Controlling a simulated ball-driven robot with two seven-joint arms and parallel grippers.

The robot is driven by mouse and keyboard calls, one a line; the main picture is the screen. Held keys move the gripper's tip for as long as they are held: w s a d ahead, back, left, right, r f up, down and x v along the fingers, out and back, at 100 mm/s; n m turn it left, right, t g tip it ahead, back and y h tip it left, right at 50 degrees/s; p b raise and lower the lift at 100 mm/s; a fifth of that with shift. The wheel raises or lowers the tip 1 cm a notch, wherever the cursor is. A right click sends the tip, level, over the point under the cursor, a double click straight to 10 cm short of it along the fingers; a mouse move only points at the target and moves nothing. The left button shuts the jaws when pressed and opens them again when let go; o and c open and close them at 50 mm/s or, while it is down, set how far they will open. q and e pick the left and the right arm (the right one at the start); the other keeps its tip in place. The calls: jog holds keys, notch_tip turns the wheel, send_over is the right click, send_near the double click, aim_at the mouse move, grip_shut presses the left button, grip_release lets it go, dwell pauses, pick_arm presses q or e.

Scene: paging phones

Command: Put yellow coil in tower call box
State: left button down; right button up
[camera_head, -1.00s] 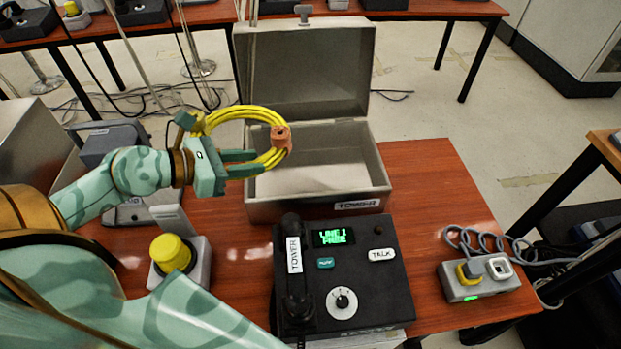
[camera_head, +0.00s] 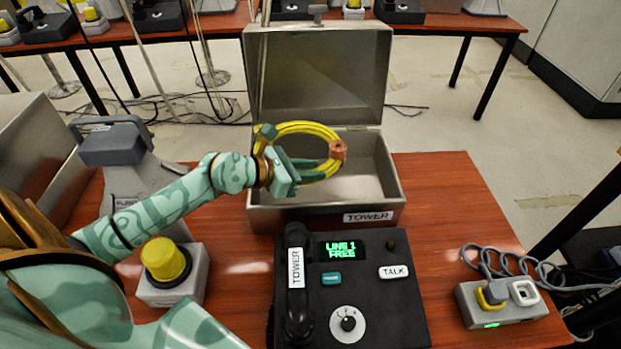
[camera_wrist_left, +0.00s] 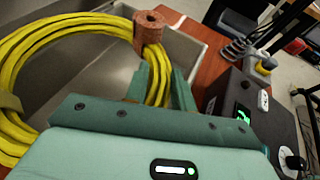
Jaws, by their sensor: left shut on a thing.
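The yellow coil (camera_head: 302,128) is a looped cable with a brown-orange wrap on its right side. My left gripper (camera_head: 312,168) is shut on the coil's near side and holds it over the open tower call box (camera_head: 262,215), a grey metal box labelled TOWER with its lid raised behind. In the left wrist view the coil (camera_wrist_left: 85,22) spans the upper left, with the fingers (camera_wrist_left: 160,88) around its right part and the box's wall (camera_wrist_left: 205,48) beyond. Whether the coil hangs below the rim cannot be told. My right gripper is not in view.
A black phone console (camera_head: 385,295) labelled TOWER stands in front of the box. A yellow button on a grey base (camera_head: 165,262) stands left of it. A power block (camera_head: 505,302) with cables lies at right. Another metal box (camera_head: 30,150) is at far left.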

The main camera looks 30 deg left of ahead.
pick_arm(q)
notch_tip(320, 180, down, 2)
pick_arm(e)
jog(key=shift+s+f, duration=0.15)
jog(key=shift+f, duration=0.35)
pick_arm(q)
jog(key=shift+f+b, duration=0.4)
jog(key=shift+f, duration=0.1)
jog(key=c, duration=1.2)
grip_release()
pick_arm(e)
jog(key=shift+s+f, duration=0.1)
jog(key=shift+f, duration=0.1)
pick_arm(q)
jog(key=shift+o, duration=0.2)
jog(key=shift+r, duration=0.4)
jog(key=p+v, duration=0.2)
jog(key=v, duration=1)
jog(key=shift+r, duration=0.15)
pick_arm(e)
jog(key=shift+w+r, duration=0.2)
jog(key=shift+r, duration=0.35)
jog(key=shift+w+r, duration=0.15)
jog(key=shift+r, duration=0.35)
